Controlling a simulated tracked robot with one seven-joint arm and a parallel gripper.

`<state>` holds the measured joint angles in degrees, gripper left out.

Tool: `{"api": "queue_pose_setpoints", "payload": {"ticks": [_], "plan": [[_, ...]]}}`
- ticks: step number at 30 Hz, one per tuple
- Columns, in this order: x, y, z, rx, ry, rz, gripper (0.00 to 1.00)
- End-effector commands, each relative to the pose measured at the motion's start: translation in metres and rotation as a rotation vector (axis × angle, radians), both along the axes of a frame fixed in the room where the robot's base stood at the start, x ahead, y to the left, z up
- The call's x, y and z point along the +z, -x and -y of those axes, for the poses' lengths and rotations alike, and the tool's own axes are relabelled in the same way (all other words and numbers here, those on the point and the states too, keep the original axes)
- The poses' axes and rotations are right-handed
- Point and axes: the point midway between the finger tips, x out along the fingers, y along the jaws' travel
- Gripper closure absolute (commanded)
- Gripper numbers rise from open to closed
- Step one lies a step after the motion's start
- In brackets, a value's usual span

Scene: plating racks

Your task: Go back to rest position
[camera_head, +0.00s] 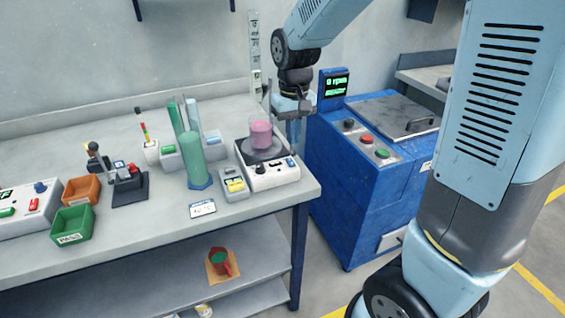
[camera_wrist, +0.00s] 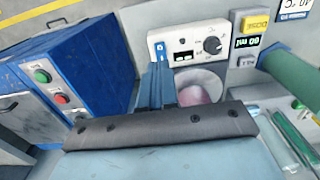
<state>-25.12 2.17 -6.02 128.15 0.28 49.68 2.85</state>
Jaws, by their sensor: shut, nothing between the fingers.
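My gripper (camera_head: 292,115) hangs pointing down at the right end of the bench, just right of the beaker of pink liquid (camera_head: 261,134). It is shut and holds nothing. In the wrist view its blue fingers (camera_wrist: 158,70) are together, beside the white hotplate stirrer (camera_wrist: 190,48). The beaker stands on the round plate of that stirrer, which also shows in the head view (camera_head: 272,178). The beaker is partly hidden behind the fingers and the dark gripper body in the wrist view. My arm reaches in from the upper right.
A blue cabinet (camera_head: 360,190) with buttons and a lid stands close right of the bench. A green cylinder (camera_head: 192,160), a small meter (camera_head: 234,184), an orange bin (camera_head: 82,189) and a green bin (camera_head: 73,225) stand on the bench (camera_head: 140,245). A red jug sits on the shelf below.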

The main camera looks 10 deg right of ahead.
Motion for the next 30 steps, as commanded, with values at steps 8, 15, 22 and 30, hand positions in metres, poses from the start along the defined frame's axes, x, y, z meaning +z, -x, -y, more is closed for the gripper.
{"api": "queue_pose_setpoints", "payload": {"ticks": [8, 15, 22, 30], "plan": [[0.000, 0.000, 0.000, 0.000, 0.000, 0.000, 1.00], [0.023, 0.011, 0.019, -0.029, -0.022, 0.045, 1.00], [0.065, 0.040, 0.056, -0.087, -0.058, 0.141, 1.00], [0.102, 0.082, 0.094, -0.154, -0.081, 0.261, 1.00]]}}
